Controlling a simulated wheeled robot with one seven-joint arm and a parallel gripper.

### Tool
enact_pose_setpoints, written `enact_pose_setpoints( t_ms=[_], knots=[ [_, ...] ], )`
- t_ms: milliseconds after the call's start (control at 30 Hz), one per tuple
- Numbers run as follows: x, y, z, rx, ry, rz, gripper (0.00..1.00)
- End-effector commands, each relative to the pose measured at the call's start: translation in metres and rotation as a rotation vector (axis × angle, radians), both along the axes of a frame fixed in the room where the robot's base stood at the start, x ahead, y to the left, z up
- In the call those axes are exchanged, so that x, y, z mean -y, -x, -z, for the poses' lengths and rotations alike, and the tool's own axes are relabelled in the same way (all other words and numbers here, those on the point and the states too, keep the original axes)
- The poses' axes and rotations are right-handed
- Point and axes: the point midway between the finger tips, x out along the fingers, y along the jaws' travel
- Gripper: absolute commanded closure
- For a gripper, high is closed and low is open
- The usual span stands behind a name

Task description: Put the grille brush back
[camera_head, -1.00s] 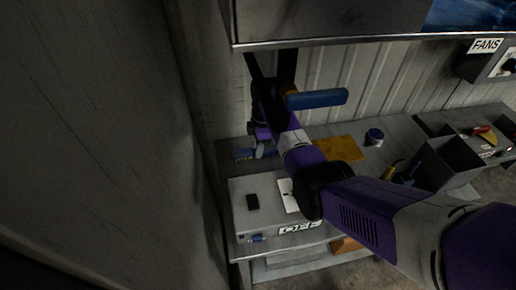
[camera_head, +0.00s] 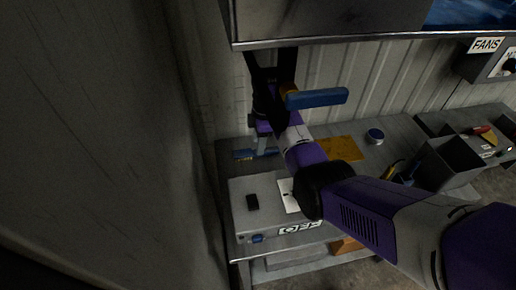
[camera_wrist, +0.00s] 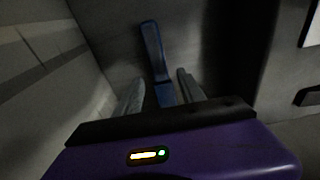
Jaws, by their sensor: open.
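A long blue handle, which looks like the grille brush (camera_wrist: 154,48), lies on a grey surface in the wrist view. Its near end reaches between the two grey fingers of my gripper (camera_wrist: 160,82). The fingers are apart, with a gap on each side of the handle. In the camera_head view the blue piece (camera_head: 243,154) shows at the far left of the bench, beside my gripper (camera_head: 264,145). My wrist hides part of that area, and I cannot make out the bristles.
A grey box (camera_head: 240,217) with a small black object (camera_head: 252,202) sits in front. An overhead metal cabinet (camera_head: 330,43) and a blue-gripped lever (camera_head: 317,98) are close to my arm. A wall rises at left. A yellow mat (camera_head: 342,147), blue-topped tin (camera_head: 375,136) and dark bin (camera_head: 447,165) are further right.

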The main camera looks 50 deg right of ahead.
Motion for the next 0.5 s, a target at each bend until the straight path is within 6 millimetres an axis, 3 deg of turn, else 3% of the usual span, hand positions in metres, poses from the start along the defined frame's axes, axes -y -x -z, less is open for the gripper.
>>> enact_pose_setpoints(
  t_ms=[300,500],
  knots=[
    [0.005,0.002,-0.062,0.004,0.001,-0.001,0.53],
    [0.006,0.004,-0.081,0.001,0.0,-0.001,0.53]
  ],
)
